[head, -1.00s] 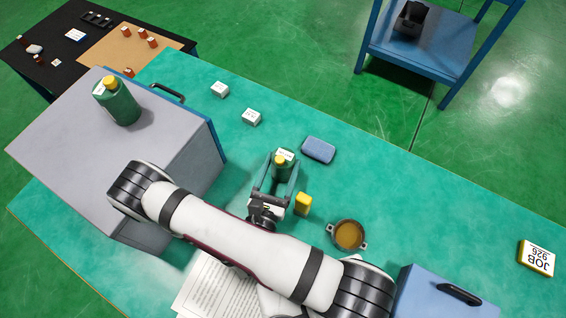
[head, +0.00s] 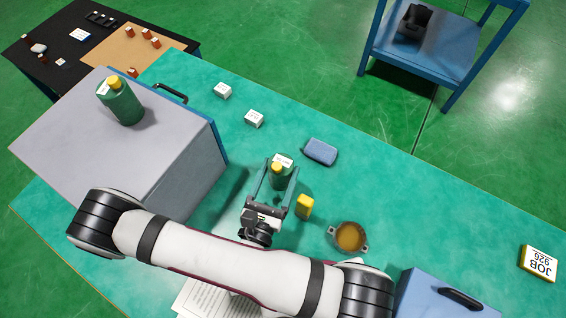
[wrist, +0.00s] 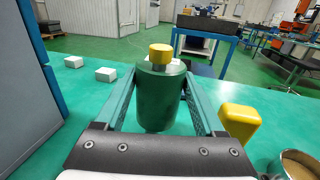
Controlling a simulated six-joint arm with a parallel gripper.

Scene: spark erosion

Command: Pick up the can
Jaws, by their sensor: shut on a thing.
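A green can (head: 280,180) with a yellow cap and a white label stands upright between the two fingers of my gripper (head: 277,178). In the wrist view the can (wrist: 160,98) fills the space between the green fingertips of my gripper (wrist: 160,95), which are shut on its sides. I cannot tell whether its base touches the bench. A second green can (head: 123,103) with a yellow cap stands on the grey cabinet at the left, apart from my gripper.
A yellow block (head: 304,207) stands close to the right of my gripper. A brown-filled pot (head: 350,237), a blue pad (head: 320,151) and two white blocks (head: 222,90) sit on the green bench. The grey cabinet (head: 60,130) rises at left; a blue box (head: 440,295) is front right.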

